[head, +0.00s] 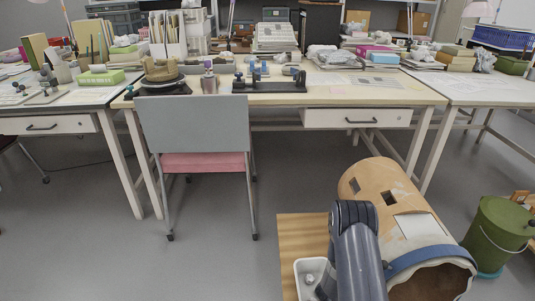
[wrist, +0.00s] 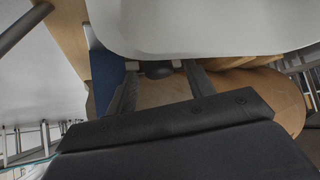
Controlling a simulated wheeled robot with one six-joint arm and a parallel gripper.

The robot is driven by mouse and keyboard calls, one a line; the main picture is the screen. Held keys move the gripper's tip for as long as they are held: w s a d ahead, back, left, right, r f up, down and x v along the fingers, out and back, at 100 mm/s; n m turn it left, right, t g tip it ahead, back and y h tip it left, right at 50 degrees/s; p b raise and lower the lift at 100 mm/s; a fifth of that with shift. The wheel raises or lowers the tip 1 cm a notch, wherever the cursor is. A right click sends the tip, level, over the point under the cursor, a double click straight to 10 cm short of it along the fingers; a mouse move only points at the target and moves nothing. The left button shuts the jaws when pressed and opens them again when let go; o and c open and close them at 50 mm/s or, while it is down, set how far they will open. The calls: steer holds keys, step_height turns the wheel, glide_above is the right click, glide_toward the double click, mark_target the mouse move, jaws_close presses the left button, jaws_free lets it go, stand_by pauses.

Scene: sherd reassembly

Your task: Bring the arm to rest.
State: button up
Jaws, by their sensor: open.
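My gripper (wrist: 162,88) shows in the wrist view with its two dark fingers apart and nothing visible between them. In the head view my dark arm stands at the bottom centre, and the gripper itself cannot be made out. A large tan clay vessel (head: 365,180) with square holes, a pale patch and a blue band (head: 418,254) lies on its side to the right of my arm. Its dark open mouth faces the lower right. A tan curved surface (wrist: 255,88) lies beyond the fingers in the wrist view.
A pale surface fills the top of the wrist view. A green bucket (head: 495,235) stands at the right. A chair (head: 195,125) stands before a cluttered desk (head: 280,98). Grey floor is clear at left.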

steer(key=shift+s+d+n+t+y, duration=0.15)
steer(key=shift+n+t+y, duration=0.35)
steer(key=shift+n, duration=0.4)
steer(key=shift+p+v, duration=0.45)
steer(key=shift+v, duration=0.35)
